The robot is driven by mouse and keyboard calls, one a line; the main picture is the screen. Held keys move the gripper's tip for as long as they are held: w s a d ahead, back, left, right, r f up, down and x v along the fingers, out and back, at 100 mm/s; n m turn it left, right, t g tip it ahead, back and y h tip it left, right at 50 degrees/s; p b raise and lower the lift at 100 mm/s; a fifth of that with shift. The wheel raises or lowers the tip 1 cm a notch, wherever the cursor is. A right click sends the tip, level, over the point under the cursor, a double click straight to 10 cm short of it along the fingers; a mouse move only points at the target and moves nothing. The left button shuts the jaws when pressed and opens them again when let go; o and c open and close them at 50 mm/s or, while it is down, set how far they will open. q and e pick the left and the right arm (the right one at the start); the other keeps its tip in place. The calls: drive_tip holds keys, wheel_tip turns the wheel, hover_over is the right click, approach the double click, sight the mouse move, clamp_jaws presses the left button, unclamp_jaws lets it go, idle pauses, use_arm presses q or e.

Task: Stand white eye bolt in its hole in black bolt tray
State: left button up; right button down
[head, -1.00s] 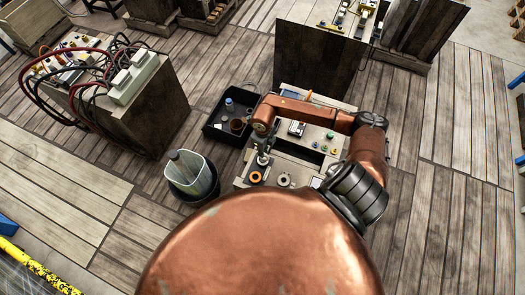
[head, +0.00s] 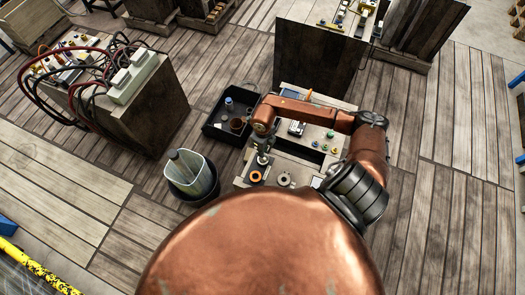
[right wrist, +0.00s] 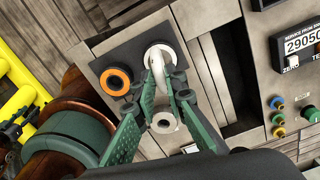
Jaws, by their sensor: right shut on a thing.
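My right gripper (right wrist: 166,84) is shut on the white eye bolt (right wrist: 160,54) in the right wrist view. The eye bolt is over the far right part of the black bolt tray (right wrist: 112,55); its lower end is hidden, so I cannot tell whether it is in a hole. An orange ring (right wrist: 115,81) is on the tray, left of the bolt. In the head view my right gripper (head: 260,160) points down beside the orange ring (head: 256,176), and the bolt is too small to make out. My left gripper is not in view.
A grey ring-shaped part (right wrist: 165,122) lies near the fingers. A meter with a display (right wrist: 302,45) and coloured sockets (right wrist: 278,118) stand at the right, beyond a dark slot. A black crate (head: 210,130) and a bucket (head: 190,185) stand left of the bench.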

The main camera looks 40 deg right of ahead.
idle(0.3)
drive_tip(key=c, duration=1.9)
unclamp_jaws()
wheel_tip(320, 180, up, 12)
drive_tip(key=shift+f, duration=0.1)
